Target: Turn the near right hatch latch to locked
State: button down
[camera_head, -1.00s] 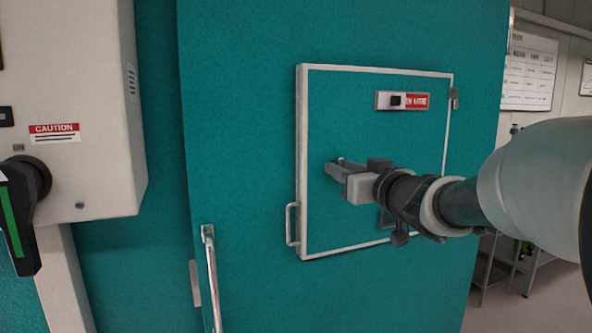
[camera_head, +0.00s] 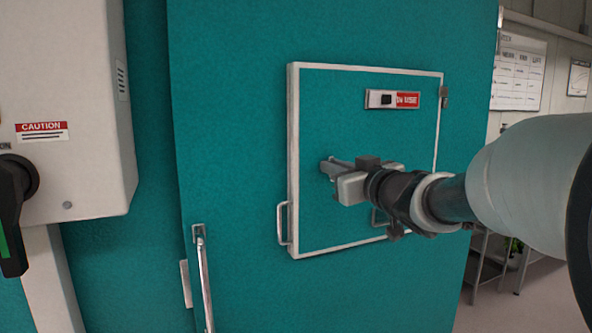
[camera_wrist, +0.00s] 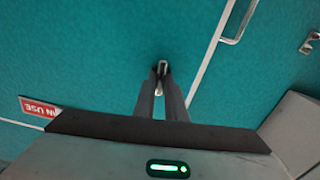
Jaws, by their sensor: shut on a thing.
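The hatch (camera_head: 340,105) is a teal panel with a white frame, set in a large teal door, and it looks closed. My gripper (camera_head: 331,167) reaches from the right to the hatch's left-middle part. In the wrist view, my gripper's fingers (camera_wrist: 161,78) are shut on the small metal latch (camera_wrist: 162,68) that stands out from the teal face. In the head view the gripper hides most of the latch, so its exact angle is hard to tell.
A red "IN USE" sign with a slider (camera_head: 392,99) sits above the gripper. A hatch pull handle (camera_head: 283,223) is at lower left, and a long door handle (camera_head: 205,280) is below it. A white box (camera_head: 75,110) with a black switch stands left.

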jog(key=shift+a+f+n+b, duration=0.1)
jog(key=shift+n+b, duration=1.2)
jog(key=shift+n, duration=1.45)
jog(key=shift+a+f+n+b, duration=0.15)
jog(key=shift+n+b, duration=1.2)
jog(key=shift+n, duration=1.35)
jog(key=shift+d+f+n+b, duration=0.1)
jog(key=shift+n+b, duration=1.2)
jog(key=shift+n, duration=1.45)
jog(key=c, duration=1.8)
grip_release()
jog(key=shift+a, duration=0.1)
jog(key=shift+s, duration=0.1)
